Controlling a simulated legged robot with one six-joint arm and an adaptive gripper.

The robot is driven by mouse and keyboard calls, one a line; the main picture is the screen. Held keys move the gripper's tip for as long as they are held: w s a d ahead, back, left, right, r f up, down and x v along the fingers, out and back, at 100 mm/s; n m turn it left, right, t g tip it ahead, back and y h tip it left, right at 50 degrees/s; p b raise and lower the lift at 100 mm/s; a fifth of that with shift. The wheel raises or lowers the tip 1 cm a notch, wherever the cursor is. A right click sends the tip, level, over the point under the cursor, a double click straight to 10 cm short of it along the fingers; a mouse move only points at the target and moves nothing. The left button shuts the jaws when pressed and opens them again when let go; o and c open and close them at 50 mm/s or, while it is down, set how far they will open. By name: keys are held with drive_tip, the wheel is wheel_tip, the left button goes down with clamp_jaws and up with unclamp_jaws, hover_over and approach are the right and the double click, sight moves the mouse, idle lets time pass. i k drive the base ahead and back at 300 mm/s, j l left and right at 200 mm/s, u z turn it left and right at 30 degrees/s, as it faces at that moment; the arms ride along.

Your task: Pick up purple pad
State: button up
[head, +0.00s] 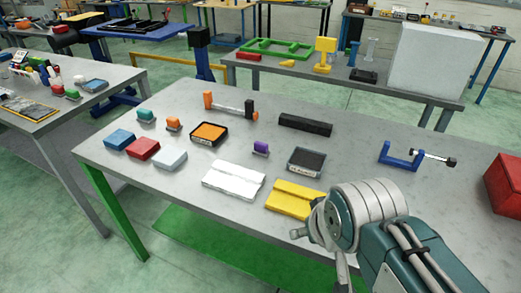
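A small purple block (261,147), the only purple thing I see, stands on the grey metal table (345,140). It sits between the orange-topped black tray on its left and the dark tray on its right. My arm reaches in from the lower right in the head view. Its end (322,232) is over the table's near edge, in front of and to the right of the purple block and well apart from it. The fingers are not clearly visible, so I cannot tell their opening.
Around the block are an orange-topped tray (208,133), a dark tray (306,161), a white case (233,180) and a yellow case (293,199). A black bar (305,125) lies behind. A blue clamp (402,157) and red box (504,186) are at the right.

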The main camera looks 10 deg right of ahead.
sight(260, 149)
drive_tip(key=z, duration=0.55)
drive_tip(key=i+j+z, duration=0.2)
drive_tip(key=j, duration=0.15)
drive_tip(key=j+z, duration=0.2)
drive_tip(key=j, duration=0.15)
drive_tip(key=i+j+z, duration=0.2)
drive_tip(key=j, duration=0.2)
drive_tip(key=i+j, duration=0.1)
drive_tip(key=j, duration=0.8)
drive_tip(key=i, duration=0.05)
